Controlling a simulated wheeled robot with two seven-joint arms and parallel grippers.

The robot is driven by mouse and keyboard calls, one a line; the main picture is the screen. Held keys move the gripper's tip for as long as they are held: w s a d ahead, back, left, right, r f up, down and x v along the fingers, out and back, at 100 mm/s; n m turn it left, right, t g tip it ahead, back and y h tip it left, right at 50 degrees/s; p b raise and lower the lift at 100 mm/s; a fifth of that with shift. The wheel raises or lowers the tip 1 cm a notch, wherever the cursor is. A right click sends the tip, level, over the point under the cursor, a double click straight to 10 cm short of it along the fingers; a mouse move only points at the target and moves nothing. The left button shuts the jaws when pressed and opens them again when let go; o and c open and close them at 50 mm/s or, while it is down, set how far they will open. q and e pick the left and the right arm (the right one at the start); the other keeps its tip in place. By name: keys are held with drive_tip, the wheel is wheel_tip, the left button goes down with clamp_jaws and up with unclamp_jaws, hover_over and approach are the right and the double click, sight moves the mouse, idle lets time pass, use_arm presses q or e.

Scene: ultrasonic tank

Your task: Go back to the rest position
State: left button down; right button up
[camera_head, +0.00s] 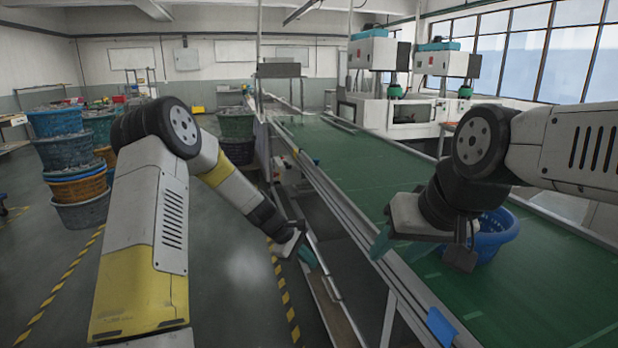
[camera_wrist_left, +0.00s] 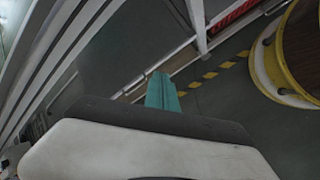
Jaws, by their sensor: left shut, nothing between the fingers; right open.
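My left gripper (camera_head: 306,256) hangs low beside the conveyor's near side rail, over the floor side. Its teal fingers (camera_wrist_left: 162,92) are together with nothing between them in the left wrist view. My right gripper (camera_head: 422,250) is over the green conveyor belt, open, with a teal finger at its left side. A blue basket (camera_head: 497,236) sits on the belt just behind and to the right of my right gripper, partly hidden by it. I cannot tell whether they touch.
The green conveyor (camera_head: 355,158) runs away to the back, with a metal rail along its near side. Stacked baskets (camera_head: 80,215) stand on the floor at left. A dark green basket (camera_head: 237,127) stands farther back. Open floor with yellow-black stripes lies around my left arm.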

use_arm(q)
drive_tip(key=s+a+r+m+t+y, duration=0.1)
drive_tip(key=s+a+r+m, duration=0.25)
drive_tip(key=s+r, duration=0.5)
drive_tip(key=s+a+r+m+t+y, duration=0.1)
drive_tip(key=s+a+r+m+y, duration=0.25)
drive_tip(key=r, duration=0.85)
drive_tip(key=s+a+r+m, duration=0.1)
drive_tip(key=s+a+r, duration=0.1)
drive_tip(key=s, duration=0.4)
drive_tip(key=s+a+r+m+t, duration=0.1)
drive_tip(key=s+a+r+m, duration=0.1)
drive_tip(key=s, duration=0.5)
drive_tip(key=s+a+r+m, duration=0.1)
drive_tip(key=s+a+r, duration=0.1)
drive_tip(key=s, duration=0.5)
drive_tip(key=shift+s+a+m+t, duration=0.15)
drive_tip(key=shift+a+m+t, duration=0.2)
drive_tip(key=shift+a, duration=0.4)
